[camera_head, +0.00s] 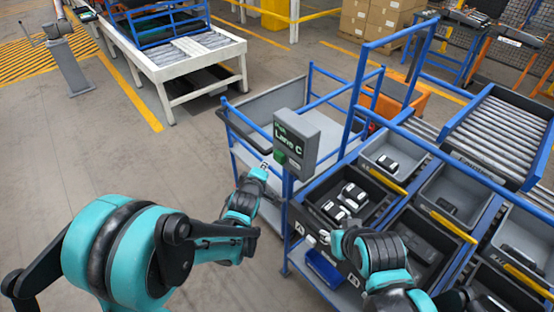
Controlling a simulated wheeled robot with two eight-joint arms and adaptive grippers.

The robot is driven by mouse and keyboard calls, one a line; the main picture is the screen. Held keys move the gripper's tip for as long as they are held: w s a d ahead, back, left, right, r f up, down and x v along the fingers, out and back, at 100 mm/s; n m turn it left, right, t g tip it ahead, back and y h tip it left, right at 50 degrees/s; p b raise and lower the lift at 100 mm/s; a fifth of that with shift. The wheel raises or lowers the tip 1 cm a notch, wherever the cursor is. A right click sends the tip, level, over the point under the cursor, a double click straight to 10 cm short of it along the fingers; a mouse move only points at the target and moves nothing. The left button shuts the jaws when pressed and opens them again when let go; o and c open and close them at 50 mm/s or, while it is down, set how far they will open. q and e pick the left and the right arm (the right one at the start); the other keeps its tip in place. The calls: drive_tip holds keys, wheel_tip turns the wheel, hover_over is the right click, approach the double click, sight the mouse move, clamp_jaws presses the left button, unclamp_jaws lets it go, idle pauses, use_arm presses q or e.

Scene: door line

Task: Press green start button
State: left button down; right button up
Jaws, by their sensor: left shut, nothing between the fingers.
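The green start button (280,156) sits low on the left side of a grey control box marked "Lane C" (298,138), mounted on a post at the cart's corner. My left gripper (264,167) is shut and empty, its tip just left of and slightly below the button. A small gap seems to show between them, but I cannot tell for sure whether they touch.
A blue-framed rack holds grey bins (450,196) with black and white parts, right of the control box. A roller conveyor (190,52) is at the back left.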

use_arm(q)
drive_tip(key=shift+s+a, duration=0.85)
drive_tip(key=shift+a, duration=0.25)
drive_tip(key=shift+a, duration=0.1)
